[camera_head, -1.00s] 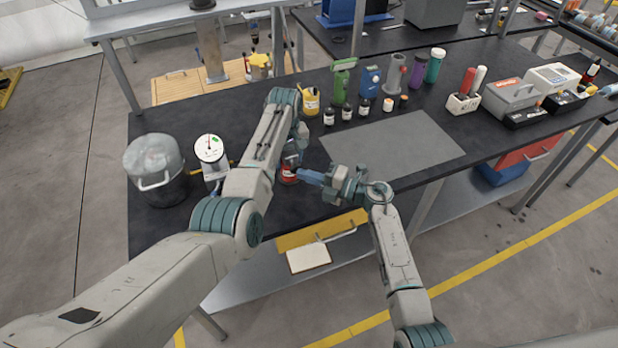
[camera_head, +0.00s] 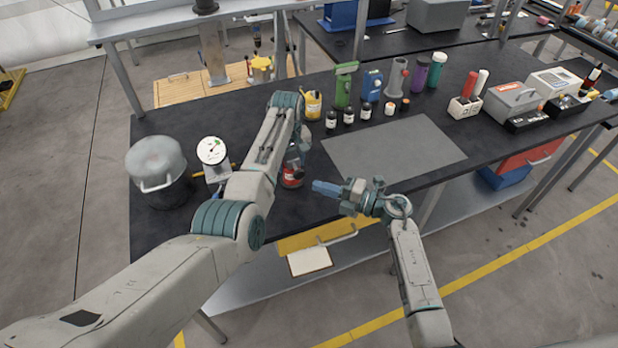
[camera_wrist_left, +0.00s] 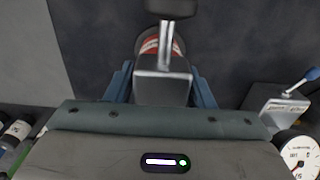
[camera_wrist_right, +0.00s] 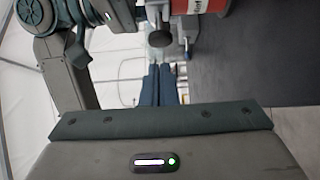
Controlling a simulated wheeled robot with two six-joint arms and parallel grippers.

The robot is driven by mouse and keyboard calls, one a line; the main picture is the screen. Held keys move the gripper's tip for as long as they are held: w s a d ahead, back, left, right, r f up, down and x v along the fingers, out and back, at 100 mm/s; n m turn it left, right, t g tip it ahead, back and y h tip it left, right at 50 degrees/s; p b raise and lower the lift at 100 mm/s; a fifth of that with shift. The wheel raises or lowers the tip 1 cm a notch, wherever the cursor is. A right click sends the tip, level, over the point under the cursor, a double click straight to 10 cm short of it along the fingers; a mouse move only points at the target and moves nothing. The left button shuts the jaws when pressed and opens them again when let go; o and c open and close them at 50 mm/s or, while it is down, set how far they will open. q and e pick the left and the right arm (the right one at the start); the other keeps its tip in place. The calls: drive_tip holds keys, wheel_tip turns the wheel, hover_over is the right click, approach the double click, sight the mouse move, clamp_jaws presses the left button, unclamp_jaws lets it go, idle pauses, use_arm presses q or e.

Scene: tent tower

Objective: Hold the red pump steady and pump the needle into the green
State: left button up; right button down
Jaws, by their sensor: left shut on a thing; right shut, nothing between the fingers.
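The red pump (camera_head: 292,178) stands on the black bench in the head view, partly hidden by my left arm. In the left wrist view my left gripper (camera_wrist_left: 163,88) is shut on the pump's grey metal body (camera_wrist_left: 164,84), with its red base (camera_wrist_left: 150,44) beyond and a dark knob (camera_wrist_left: 170,7) above. The white round gauge (camera_head: 212,151) stands left of the pump; its dial also shows in the left wrist view (camera_wrist_left: 300,154). The needle's reading is too small to tell. My right gripper (camera_head: 322,187) is shut and empty, just right of the pump, apart from it.
A yellow container (camera_head: 312,104) and several small dark bottles (camera_head: 348,115) stand behind the pump. A grey mat (camera_head: 395,150) lies to the right, bare. The bench's front edge is close below my right gripper.

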use_arm(q)
drive_tip(key=shift+w, duration=0.1)
use_arm(e)
drive_tip(key=v, duration=0.6)
drive_tip(key=shift+d, duration=0.4)
drive_tip(key=shift+s+f, duration=0.1)
idle(0.6)
use_arm(q)
drive_tip(key=o, duration=1.3)
drive_tip(key=shift+o, duration=0.2)
